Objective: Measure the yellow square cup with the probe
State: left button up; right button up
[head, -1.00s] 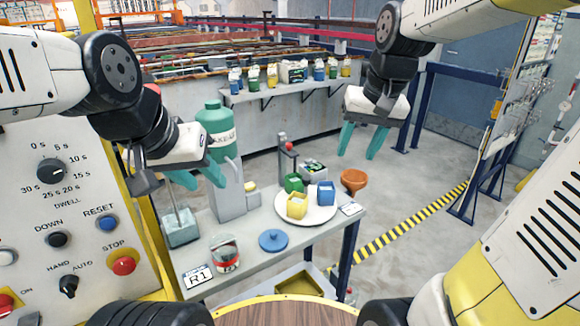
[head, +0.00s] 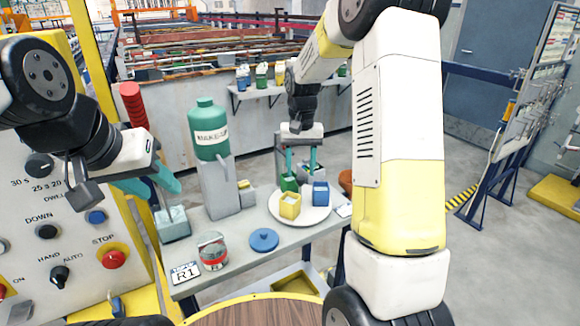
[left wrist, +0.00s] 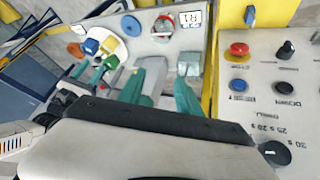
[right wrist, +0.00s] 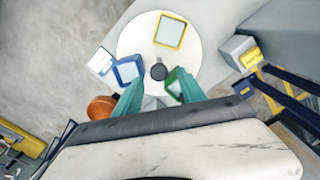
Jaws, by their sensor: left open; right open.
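The yellow square cup (head: 290,206) stands on a white round plate (head: 318,222), beside a blue square cup (head: 321,194) and a green one (head: 288,184). It also shows at the top of the right wrist view (right wrist: 171,31). My right gripper (head: 301,163) is open and empty above the back of the plate, behind the yellow cup. A dark round knob (right wrist: 159,70) appears between its fingers in the right wrist view; I cannot tell whether it is the probe. My left gripper (head: 158,186) is open above a grey-teal square container (head: 173,225) with a thin stick in it.
A tin can (head: 212,251), a blue lid (head: 264,240) and an R1 label (head: 185,272) lie along the bench front. A control panel (head: 60,225) stands close on the left.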

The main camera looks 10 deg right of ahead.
aim_at(300, 191)
jog(key=shift+f, duration=1.1)
jog(key=shift+c, duration=0.2)
grip_shut()
dwell(0.5)
